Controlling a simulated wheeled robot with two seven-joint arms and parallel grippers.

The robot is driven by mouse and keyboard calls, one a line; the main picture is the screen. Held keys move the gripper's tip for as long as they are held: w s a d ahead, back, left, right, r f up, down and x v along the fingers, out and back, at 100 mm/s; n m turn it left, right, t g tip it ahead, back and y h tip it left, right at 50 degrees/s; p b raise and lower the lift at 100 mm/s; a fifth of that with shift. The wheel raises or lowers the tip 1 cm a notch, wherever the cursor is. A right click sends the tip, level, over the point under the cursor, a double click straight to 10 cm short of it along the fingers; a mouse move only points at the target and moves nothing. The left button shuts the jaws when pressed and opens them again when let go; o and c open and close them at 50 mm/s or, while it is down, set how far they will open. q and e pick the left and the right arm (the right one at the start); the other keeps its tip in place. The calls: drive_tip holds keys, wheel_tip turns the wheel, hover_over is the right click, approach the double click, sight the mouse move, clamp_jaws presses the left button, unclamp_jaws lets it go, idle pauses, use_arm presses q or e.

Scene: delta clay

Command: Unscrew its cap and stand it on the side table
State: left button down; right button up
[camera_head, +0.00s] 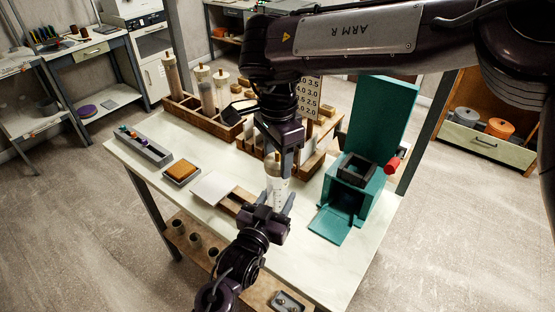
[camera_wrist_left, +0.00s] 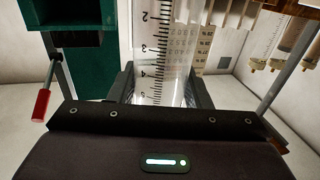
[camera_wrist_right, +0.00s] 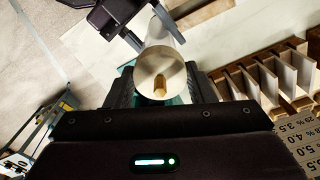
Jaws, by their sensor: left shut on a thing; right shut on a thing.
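A clear graduated tube (camera_head: 276,195) stands upright above the middle of the white worktable (camera_head: 330,262). My left gripper (camera_head: 268,206) is shut on its lower part from the near side; its black scale shows between the fingers in the left wrist view (camera_wrist_left: 163,50). My right gripper (camera_head: 277,158) comes down from above and is shut around the tube's top end. In the right wrist view, that end shows a round pale cap (camera_wrist_right: 158,68) with a small brass-coloured nub, between the fingers. I cannot tell whether the cap is loose. I cannot tell which table is the side table.
A teal press-like device (camera_head: 372,125) with a red knob stands close on the right. A wooden rack (camera_head: 205,118) with several capped tubes stands behind left. A grey tray (camera_head: 146,150), an orange-brown block (camera_head: 182,170) and a white plate (camera_head: 213,188) lie left.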

sight(277, 153)
drive_tip(key=shift+r, duration=0.2)
drive_tip(key=shift+s+r, duration=0.1)
drive_tip(key=shift+r, duration=1.95)
use_arm(q)
drive_tip(key=c, duration=0.7)
unclamp_jaws()
